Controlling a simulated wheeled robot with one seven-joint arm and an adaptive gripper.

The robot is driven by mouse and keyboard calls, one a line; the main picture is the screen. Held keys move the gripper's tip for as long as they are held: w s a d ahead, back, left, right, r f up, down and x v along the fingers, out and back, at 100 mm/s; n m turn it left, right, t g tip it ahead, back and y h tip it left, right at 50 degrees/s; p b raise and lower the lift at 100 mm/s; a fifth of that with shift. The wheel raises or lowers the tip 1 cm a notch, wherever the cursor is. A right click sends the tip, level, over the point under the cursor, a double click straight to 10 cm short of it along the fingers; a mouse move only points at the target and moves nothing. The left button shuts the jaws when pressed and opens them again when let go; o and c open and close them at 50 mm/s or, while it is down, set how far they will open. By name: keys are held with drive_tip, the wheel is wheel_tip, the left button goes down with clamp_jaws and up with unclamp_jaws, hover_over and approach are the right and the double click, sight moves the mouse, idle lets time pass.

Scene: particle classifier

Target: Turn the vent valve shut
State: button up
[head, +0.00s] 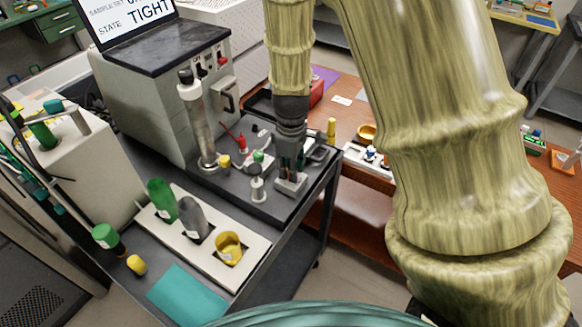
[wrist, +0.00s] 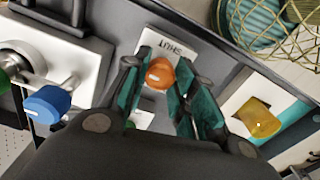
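The valve at my gripper shows in the wrist view as an orange knob (wrist: 160,76) on a white plate (wrist: 183,39) whose printed word, upside down, reads SHUT. I cannot confirm from a label that it is the vent valve. My gripper (wrist: 164,86) points down with its fingers on either side of the knob. Some gap seems to show beside the knob, and I cannot see firm contact. In the head view my gripper (head: 290,170) is low over the dark plate on the cart, and its fingers hide the knob. The white plate (head: 291,186) shows under the fingertips.
A pale tray (head: 194,256) holds green, grey and yellow containers. A screen (head: 135,18) reads STATE TIGHT. In the wrist view a blue knob (wrist: 47,104) is at left and a yellow piece (wrist: 258,118) at right.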

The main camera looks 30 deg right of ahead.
drive_tip(key=shift+r+m+p, duration=0.1)
drive_tip(key=shift+m+p, duration=0.2)
drive_tip(key=shift+p, duration=0.05)
drive_tip(key=m+p, duration=0.2)
drive_tip(key=m, duration=0.1)
drive_tip(key=shift+r, duration=0.1)
drive_tip(key=m+p, duration=0.3)
drive_tip(key=m, duration=0.2)
drive_tip(key=m+p, duration=0.2)
drive_tip(key=m, duration=0.2)
drive_tip(key=shift+m, duration=0.4)
drive_tip(key=m+p, duration=0.1)
drive_tip(key=m, duration=0.3)
drive_tip(key=shift+w+d+m, duration=0.1)
drive_tip(key=shift+m, duration=0.3)
drive_tip(key=o, duration=1.1)
drive_tip(key=shift+f, duration=0.2)
drive_tip(key=shift+c, duration=0.2)
